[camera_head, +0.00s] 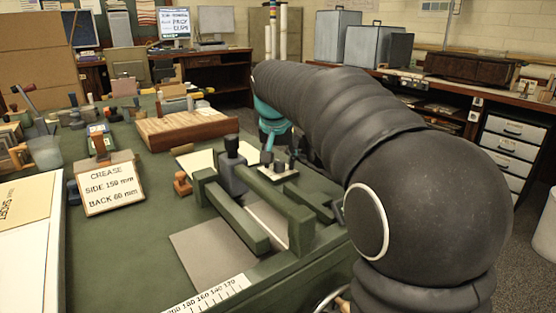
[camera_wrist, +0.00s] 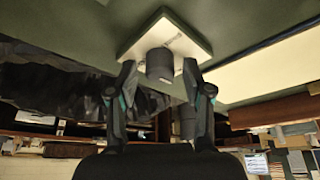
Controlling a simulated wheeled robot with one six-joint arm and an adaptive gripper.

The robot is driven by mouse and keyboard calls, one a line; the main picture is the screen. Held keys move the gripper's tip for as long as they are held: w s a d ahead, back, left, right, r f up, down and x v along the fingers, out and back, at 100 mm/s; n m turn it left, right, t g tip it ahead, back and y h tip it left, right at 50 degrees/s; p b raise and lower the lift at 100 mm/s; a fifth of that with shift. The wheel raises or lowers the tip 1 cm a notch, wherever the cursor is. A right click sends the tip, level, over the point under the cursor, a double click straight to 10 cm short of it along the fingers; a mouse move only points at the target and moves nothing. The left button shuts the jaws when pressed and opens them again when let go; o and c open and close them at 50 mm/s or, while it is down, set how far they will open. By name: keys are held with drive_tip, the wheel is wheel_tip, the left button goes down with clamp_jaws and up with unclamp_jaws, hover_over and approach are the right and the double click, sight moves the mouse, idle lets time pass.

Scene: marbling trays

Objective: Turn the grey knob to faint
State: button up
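The grey knob (camera_wrist: 160,65) stands on a pale square plate (camera_wrist: 188,40) in the wrist view. A thin dark mark runs on the plate beside the knob; I cannot read any label. My gripper (camera_wrist: 159,72) is open, with one finger on each side of the knob and a visible gap on both sides. In the head view the pale plate (camera_head: 290,176) lies beyond the green frame, with my gripper (camera_head: 279,156) low over it. There the fingers and arm partly hide the knob.
A green frame (camera_head: 236,226) with raised bars and a dark grey block (camera_head: 233,174) stand close to the plate. A wooden board (camera_head: 185,128) lies behind left. A sign (camera_head: 110,188) with crease measures stands at left. Bare green tabletop (camera_head: 140,240) shows in front left.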

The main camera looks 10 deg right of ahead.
clamp_jaws()
drive_tip(key=shift+a, duration=0.2)
drive_tip(key=shift+d, duration=0.15)
drive_tip(key=shift+n, duration=0.3)
drive_tip(key=n+y, duration=0.1)
drive_tip(key=n, duration=0.2)
drive_tip(key=shift+s+d+n+y+p, duration=0.1)
drive_tip(key=shift+d+n+y+p, duration=0.05)
drive_tip(key=shift+n+y+p, duration=0.2)
drive_tip(key=n+y, duration=0.1)
drive_tip(key=n, duration=0.3)
drive_tip(key=shift+d+y, duration=0.1)
drive_tip(key=shift+y, duration=0.25)
drive_tip(key=shift+n+y, duration=0.5)
drive_tip(key=shift+n, duration=1.15)
drive_tip(key=shift+g, duration=0.3)
